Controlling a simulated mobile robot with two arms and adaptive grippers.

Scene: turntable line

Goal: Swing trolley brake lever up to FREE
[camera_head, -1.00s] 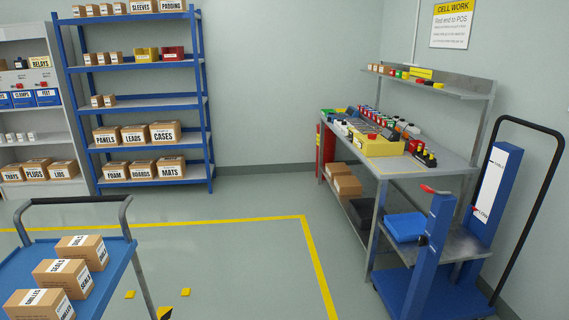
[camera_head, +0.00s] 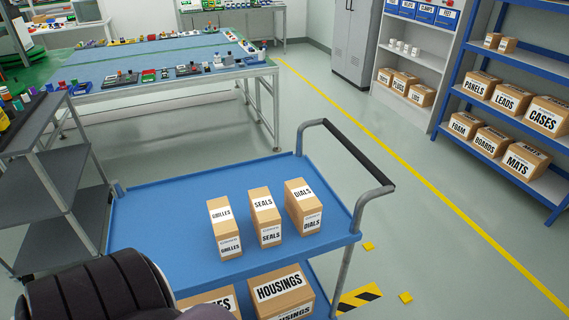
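A blue trolley (camera_head: 160,210) with a grey tube handle and black grip (camera_head: 358,152) stands close in front of me. Boxes marked GRILLES (camera_head: 224,228), SEALS (camera_head: 265,217) and DIALS (camera_head: 303,207) stand upright on its top deck. A box marked HOUSINGS (camera_head: 281,290) and another carton sit on the lower deck. I cannot make out a brake lever or a FREE mark; the trolley's wheels are hidden. A dark ribbed part of my own body covers the bottom left. Neither gripper is in view.
A yellow-and-black striped floor plate (camera_head: 358,299) lies by the trolley's right side. A grey shelf cart (camera_head: 62,195) stands left. A long workbench (camera_head: 165,92) is behind. Clear floor lies right, crossed by a yellow line (camera_head: 418,178), before the blue rack (camera_head: 560,192).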

